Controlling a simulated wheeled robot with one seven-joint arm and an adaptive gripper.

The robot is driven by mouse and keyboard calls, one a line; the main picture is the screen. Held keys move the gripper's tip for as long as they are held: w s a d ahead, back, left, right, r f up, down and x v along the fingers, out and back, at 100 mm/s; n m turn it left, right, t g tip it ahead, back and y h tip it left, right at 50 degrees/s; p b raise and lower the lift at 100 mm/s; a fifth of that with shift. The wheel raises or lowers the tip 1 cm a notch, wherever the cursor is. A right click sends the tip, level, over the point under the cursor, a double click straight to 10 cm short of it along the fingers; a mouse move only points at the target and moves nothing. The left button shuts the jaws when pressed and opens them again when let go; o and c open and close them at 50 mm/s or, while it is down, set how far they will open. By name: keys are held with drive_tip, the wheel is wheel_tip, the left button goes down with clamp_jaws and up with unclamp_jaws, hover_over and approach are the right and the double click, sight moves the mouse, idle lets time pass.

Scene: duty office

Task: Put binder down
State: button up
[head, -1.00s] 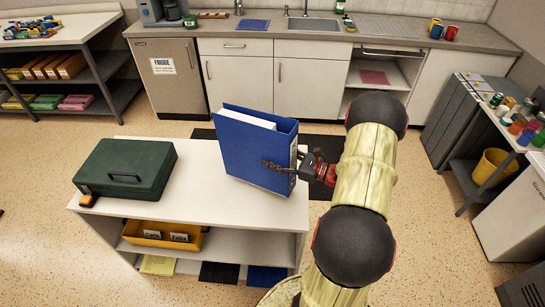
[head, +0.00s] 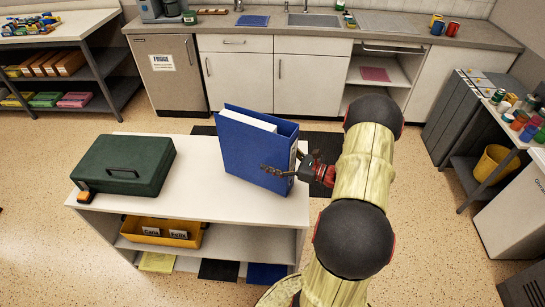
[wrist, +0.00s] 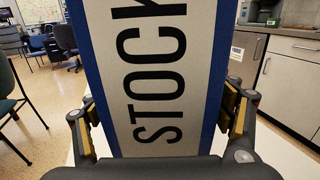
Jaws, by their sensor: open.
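The blue binder (head: 248,150) stands upright at the right end of the white shelf unit's top (head: 205,205). In the wrist view its spine label (wrist: 158,75) reads "STOCK" and fills the middle of the picture. My gripper (head: 280,170) is at the binder's right-hand spine side. In the wrist view the open gripper (wrist: 160,120) has one finger on each side of the spine, with small gaps visible beside the binder. The binder's bottom edge appears to rest on the top; its far side is hidden.
A yellow bin (head: 160,232) sits on the shelf below. The top between case and binder is clear.

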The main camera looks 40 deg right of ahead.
sight(293, 162)
idle(0.3)
drive_tip(key=p+v, duration=0.2)
drive_tip(key=v, duration=0.8)
drive_tip(key=shift+s+d, duration=0.15)
drive_tip(key=shift+s, duration=0.15)
drive_tip(key=shift+s+d, duration=0.2)
drive_tip(key=shift+s, duration=0.5)
